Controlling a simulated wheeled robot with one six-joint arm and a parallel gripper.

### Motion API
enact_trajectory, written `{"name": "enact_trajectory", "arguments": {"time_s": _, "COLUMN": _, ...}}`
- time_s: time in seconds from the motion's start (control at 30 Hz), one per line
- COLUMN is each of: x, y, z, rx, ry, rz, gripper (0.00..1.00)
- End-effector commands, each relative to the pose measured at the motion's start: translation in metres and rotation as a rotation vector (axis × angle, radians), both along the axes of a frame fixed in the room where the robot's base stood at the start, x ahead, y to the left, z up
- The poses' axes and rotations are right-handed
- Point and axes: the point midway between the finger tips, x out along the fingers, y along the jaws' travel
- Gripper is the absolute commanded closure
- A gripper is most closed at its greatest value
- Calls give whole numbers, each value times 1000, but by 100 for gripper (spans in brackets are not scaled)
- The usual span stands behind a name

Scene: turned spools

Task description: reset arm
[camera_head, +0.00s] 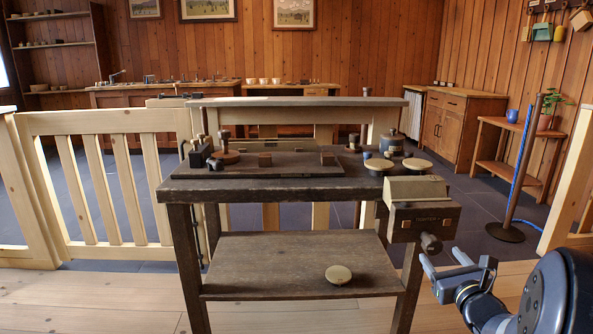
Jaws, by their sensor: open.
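My gripper (443,267) is at the lower right, in front of the right end of a dark wooden workbench (300,190). Its two fingers are apart and nothing shows between them. It is low, below the bench top and just below the round handle of a vise (422,207) on the bench's right end. Whether the upper finger touches the handle I cannot tell. My dark arm fills the lower right corner.
The bench top carries a board (262,168) with wooden pieces, and several spools and discs at the right. A pale disc (338,275) lies on the lower shelf (270,255). A wooden railing (105,165) stands left. A post (520,170) with blue rope stands right.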

Motion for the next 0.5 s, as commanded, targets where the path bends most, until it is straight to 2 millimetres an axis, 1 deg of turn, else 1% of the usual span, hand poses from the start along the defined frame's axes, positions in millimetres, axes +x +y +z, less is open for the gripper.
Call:
{"name": "enact_trajectory", "arguments": {"time_s": 0.03, "x": 11, "y": 2, "z": -2, "rx": 0, "ry": 0, "rz": 3, "gripper": 36}}
{"name": "enact_trajectory", "arguments": {"time_s": 0.33, "x": 67, "y": 3, "z": -2, "rx": 1, "ry": 0, "rz": 2, "gripper": 36}}
{"name": "enact_trajectory", "arguments": {"time_s": 0.4, "x": 63, "y": 2, "z": 0, "rx": 63, "ry": 4, "rz": -1, "gripper": 36}}
{"name": "enact_trajectory", "arguments": {"time_s": 0.5, "x": 63, "y": 2, "z": 0, "rx": 145, "ry": 6, "rz": -1, "gripper": 36}}
